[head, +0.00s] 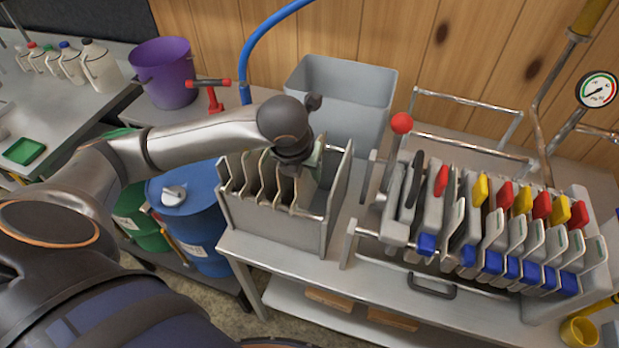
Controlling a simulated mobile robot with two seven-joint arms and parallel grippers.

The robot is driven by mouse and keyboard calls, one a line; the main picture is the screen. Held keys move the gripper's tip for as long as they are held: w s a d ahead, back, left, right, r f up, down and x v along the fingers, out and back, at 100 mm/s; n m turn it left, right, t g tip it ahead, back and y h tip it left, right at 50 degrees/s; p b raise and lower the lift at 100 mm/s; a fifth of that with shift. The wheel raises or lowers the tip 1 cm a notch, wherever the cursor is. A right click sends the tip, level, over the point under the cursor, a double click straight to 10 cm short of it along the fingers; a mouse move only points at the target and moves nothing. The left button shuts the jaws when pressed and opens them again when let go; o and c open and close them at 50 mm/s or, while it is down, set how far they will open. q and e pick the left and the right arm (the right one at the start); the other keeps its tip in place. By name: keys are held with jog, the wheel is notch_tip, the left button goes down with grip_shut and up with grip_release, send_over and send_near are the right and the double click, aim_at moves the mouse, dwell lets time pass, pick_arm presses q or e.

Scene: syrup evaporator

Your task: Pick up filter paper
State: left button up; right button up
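A grey rack (268,226) stands on the bench in the middle of the head view. It holds several upright thin sheets with cream edges, which look like the filter papers (266,178). My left arm reaches in from the left, and my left gripper (293,170) points down at the right part of the rack, among the sheets. A pale greenish sheet or plate (319,160) stands close to the gripper's right side. The wrist hides the fingertips, so I cannot tell whether they touch or hold a sheet. My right gripper is out of view.
A filter press (500,235) with several plates and coloured handles stands right of the rack. A grey bin (345,95) is behind it. A blue hose (262,35), purple bucket (163,75) and blue drum (195,225) are on the left.

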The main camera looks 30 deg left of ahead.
pick_arm(q)
grip_shut()
jog(key=shift+r, duration=0.15)
dwell(0.6)
notch_tip(320, 180, up, 18)
jog(key=p, duration=0.1)
dwell(0.5)
dwell(0.3)
jog(key=shift+r+p, duration=0.35)
jog(key=shift+p, duration=0.05)
